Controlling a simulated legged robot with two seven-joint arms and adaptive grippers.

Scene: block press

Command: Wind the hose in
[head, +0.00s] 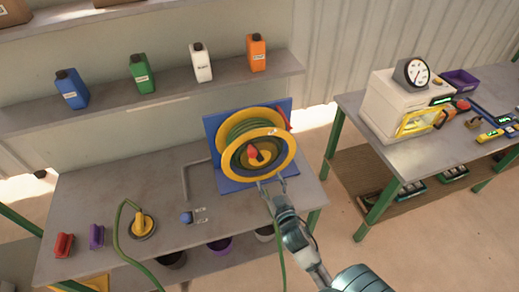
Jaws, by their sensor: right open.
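The hose reel (277,171) has a yellow rim, a blue stand and a red-tipped part at its centre. It stands upright at the right of the grey workbench. Green hose (235,127) is wound on its drum. A length of green hose (281,255) hangs below the bench edge beside my right forearm. My right gripper (271,186) is open and empty, just in front of the reel's lower rim; I cannot tell whether it touches. My left gripper is not in view.
On the workbench (100,190), a yellow fitting (142,225) with a green hose, a blue knob (187,217), and red (64,245) and purple (96,236) pieces stand to the left. Bottles line the shelf (180,90) behind. A second table (355,108) holds a gauge machine (395,105).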

